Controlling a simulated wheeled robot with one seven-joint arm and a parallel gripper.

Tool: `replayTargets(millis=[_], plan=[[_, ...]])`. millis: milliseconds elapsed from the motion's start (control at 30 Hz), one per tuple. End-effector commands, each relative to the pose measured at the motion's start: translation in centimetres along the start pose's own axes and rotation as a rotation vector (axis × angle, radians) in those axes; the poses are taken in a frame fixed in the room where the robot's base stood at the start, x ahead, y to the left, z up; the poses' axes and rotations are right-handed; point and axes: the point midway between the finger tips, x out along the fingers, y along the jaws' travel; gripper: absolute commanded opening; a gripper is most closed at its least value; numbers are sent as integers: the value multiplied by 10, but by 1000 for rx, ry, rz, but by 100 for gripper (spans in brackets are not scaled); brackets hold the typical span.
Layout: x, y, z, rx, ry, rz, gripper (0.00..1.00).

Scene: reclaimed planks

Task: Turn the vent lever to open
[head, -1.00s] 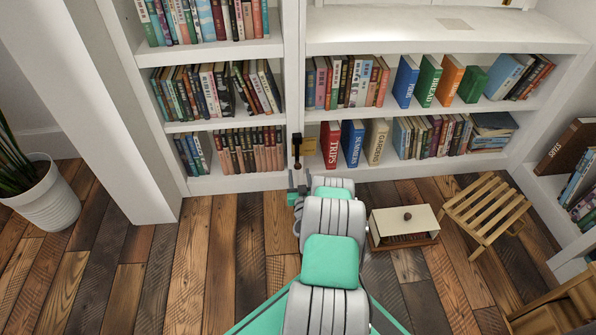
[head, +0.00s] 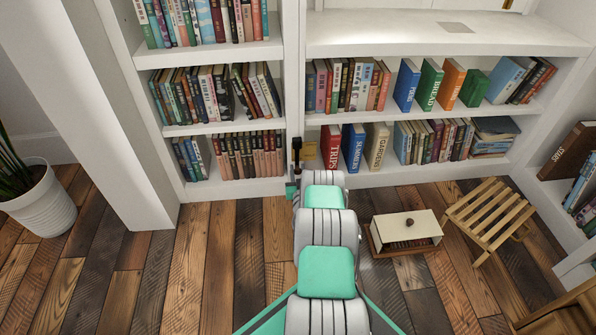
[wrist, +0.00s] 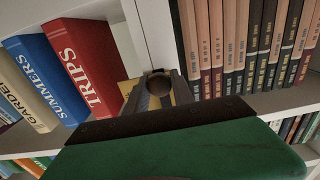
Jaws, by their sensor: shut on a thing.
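The vent lever is a small dark lever (head: 296,146) at the white upright between the two shelf bays, beside a yellowish plate (head: 309,150). In the wrist view its round brownish end (wrist: 159,85) sits between the grey fingers of my gripper (wrist: 160,94). My gripper is shut on it. In the head view my gripper (head: 295,176) is at the lever's lower end, and my arm partly hides it. The yellowish plate also shows behind the fingers in the wrist view (wrist: 127,87). The lever's exact angle is hard to tell.
Books fill the shelves on both sides, with the red TRIPS book (head: 330,145) close right of the lever. A small cream-topped box (head: 405,228) and a slatted wooden stool (head: 488,215) stand on the floor at right. A potted plant (head: 42,203) stands left. Plank floor left of my arm is clear.

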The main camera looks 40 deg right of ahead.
Motion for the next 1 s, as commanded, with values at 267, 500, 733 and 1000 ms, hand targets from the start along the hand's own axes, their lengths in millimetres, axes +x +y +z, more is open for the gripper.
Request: replayTargets(millis=[267, 500, 733, 1000], plan=[[0, 0, 0, 0, 0, 0, 0], [0, 0, 0, 0, 0, 0, 0], [0, 0, 0, 0, 0, 0, 0], [-1, 0, 0, 0, -1, 0, 0]])
